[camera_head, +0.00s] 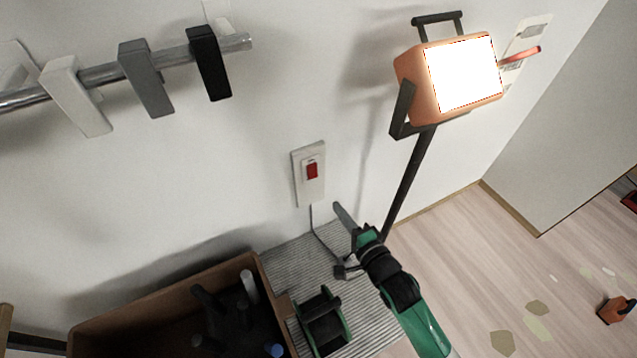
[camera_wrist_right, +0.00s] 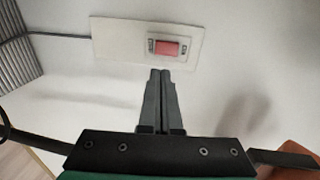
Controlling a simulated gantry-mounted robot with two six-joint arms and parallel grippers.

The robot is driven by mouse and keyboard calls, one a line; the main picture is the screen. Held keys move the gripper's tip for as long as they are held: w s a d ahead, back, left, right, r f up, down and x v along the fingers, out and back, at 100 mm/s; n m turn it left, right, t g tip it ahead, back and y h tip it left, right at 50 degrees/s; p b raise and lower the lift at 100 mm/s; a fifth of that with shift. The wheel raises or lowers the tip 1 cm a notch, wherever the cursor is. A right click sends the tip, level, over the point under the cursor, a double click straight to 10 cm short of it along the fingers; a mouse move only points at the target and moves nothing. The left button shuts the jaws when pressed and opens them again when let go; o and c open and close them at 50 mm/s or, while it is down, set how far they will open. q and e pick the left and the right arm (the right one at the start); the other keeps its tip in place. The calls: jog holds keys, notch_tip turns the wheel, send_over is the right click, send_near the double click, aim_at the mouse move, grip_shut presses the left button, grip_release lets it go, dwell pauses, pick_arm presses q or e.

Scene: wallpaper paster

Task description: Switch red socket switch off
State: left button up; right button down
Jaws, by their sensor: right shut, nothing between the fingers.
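The red socket switch (camera_head: 312,170) sits in a white wall plate (camera_head: 300,194), above the striped mat. In the right wrist view the red rocker (camera_wrist_right: 167,47) shows at the right part of its pale plate (camera_wrist_right: 120,42). My right gripper (camera_head: 338,207) is below and to the right of the plate in the head view. In the right wrist view its fingers (camera_wrist_right: 160,72) are together and empty, with their tips pictured just below the rocker. I cannot tell whether they touch the plate. My left gripper is not seen.
A lit orange work lamp (camera_head: 410,85) stands on a dark pole at right. A brown box (camera_head: 150,308) with dark items and a green-black object (camera_head: 325,322) are below. A rail (camera_head: 100,75) with clamps runs at upper left. A dark cord (camera_head: 315,225) hangs below the plate.

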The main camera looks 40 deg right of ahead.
aim_at(313, 176)
jog(key=b+x, duration=0.3)
jog(key=x, duration=0.8)
jog(key=shift+w+d+f, duration=0.1)
jog(key=shift+w+d, duration=0.05)
jog(key=shift+w, duration=0.05)
jog(key=shift+w+d, duration=0.1)
jog(key=shift+w, duration=0.25)
jog(key=b, duration=0.2)
jog(key=shift+w+f+b, duration=0.1)
jog(key=shift+w+b, duration=0.05)
jog(key=shift+b, duration=0.2)
jog(key=s+a+f+p, duration=0.2)
jog(key=s+a, duration=0.2)
jog(key=s, duration=0.9)
jog(key=shift+s+f+p, duration=0.15)
jog(key=shift+s+p, duration=0.05)
jog(key=shift+p, duration=0.15)
